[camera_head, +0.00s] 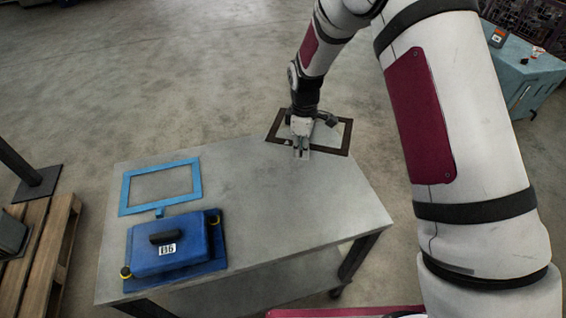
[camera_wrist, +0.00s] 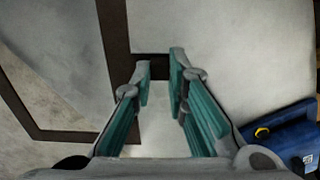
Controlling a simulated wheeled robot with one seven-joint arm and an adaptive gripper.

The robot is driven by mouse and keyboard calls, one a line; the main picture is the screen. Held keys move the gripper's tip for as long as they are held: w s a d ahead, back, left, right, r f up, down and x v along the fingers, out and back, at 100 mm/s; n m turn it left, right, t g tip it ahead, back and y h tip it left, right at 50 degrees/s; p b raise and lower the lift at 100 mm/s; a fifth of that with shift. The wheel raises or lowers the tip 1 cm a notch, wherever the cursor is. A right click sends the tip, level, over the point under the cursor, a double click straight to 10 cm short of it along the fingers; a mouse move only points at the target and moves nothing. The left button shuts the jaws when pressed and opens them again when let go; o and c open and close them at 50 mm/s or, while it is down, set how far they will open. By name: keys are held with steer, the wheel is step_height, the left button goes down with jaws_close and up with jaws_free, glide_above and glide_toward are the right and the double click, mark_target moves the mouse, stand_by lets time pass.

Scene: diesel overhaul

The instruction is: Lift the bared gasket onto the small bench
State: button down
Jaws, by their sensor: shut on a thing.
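A dark brown rectangular frame gasket (camera_head: 348,138) is at the far edge of the small grey bench (camera_head: 280,210), partly reaching out past that edge over the floor. My gripper (camera_head: 301,152) points down at the gasket's near side. In the wrist view the gripper (camera_wrist: 160,62) has its teal-padded fingers on either side of a short tab of the gasket (camera_wrist: 116,40) and is shut on it. I cannot tell whether the gasket rests on the bench top or hangs just above it. Part of the gasket is hidden behind my wrist.
A light blue rectangular frame (camera_head: 127,190) lies on the bench's left side. In front of it sits a blue cover (camera_head: 190,255) with a black handle and white label. The bench's middle and right are clear. A wooden pallet (camera_head: 50,255) stands left; a teal table (camera_head: 520,75) is back right.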

mark_target(281, 186)
steer(key=s+a+f+n, duration=0.1)
steer(key=a+n, duration=0.1)
steer(key=s+a+f+n, duration=0.1)
steer(key=a+n, duration=0.1)
steer(key=s+a+f+n, duration=0.1)
steer(key=a+n, duration=0.1)
steer(key=shift+s+f+p, duration=0.3)
steer(key=shift+p, duration=0.1)
steer(key=shift+f+b, duration=0.35)
steer(key=shift+f, duration=2.85)
steer(key=c, duration=1.5)
jaws_free()
